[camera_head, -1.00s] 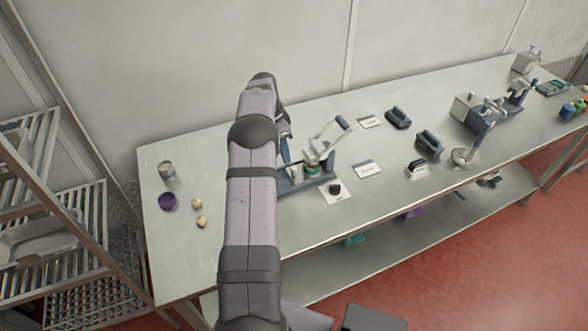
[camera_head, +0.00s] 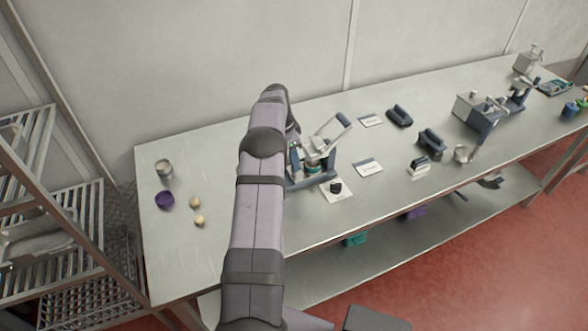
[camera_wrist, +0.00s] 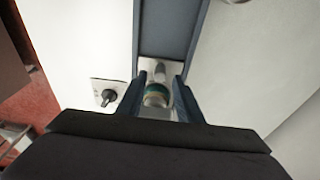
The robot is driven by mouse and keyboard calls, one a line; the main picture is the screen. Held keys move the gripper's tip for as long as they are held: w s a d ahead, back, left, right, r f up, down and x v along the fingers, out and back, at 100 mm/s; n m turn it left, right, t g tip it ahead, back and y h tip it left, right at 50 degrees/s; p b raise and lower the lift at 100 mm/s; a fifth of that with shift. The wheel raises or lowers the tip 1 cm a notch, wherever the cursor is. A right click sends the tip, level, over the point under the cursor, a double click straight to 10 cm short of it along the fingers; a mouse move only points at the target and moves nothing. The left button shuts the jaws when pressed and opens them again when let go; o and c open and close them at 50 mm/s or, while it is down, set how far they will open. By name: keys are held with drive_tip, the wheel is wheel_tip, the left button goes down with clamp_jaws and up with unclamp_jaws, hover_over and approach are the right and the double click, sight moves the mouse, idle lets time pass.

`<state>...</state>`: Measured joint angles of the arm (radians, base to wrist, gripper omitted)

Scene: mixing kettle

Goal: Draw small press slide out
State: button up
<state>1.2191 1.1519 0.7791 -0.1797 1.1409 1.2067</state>
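The small press (camera_head: 325,152) stands on the steel table, with its pale lever arm raised and a green-ringed part (camera_head: 312,168) low on it. My arm hides its left side in the head view. In the wrist view a blue channel (camera_wrist: 166,30) of the press runs down to a light plate with a grey peg (camera_wrist: 159,70) and a green and brass ringed part (camera_wrist: 156,95). My gripper (camera_wrist: 160,80) has its two fingers apart, one on each side of these parts. I cannot see any contact with them.
A card with a black knob (camera_head: 336,187) lies at the press's front. A purple cup (camera_head: 165,200), a metal tin (camera_head: 164,168) and two small round pieces (camera_head: 197,211) stand left of my arm. More equipment (camera_head: 478,110) fills the table's right. A wire rack (camera_head: 50,210) is at far left.

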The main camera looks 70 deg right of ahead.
drive_tip(key=shift+s+d+f+b, duration=0.15)
drive_tip(key=shift+f+b, duration=0.2)
drive_tip(key=shift+f, duration=0.45)
drive_tip(key=shift+s+d+f+b, duration=0.1)
drive_tip(key=shift+f+b, duration=0.2)
drive_tip(key=shift+f, duration=0.5)
drive_tip(key=shift+f, duration=0.15)
drive_tip(key=shift+c, duration=0.4)
drive_tip(key=c, duration=0.6)
drive_tip(key=shift+w+a, duration=0.1)
drive_tip(key=shift+c, duration=0.2)
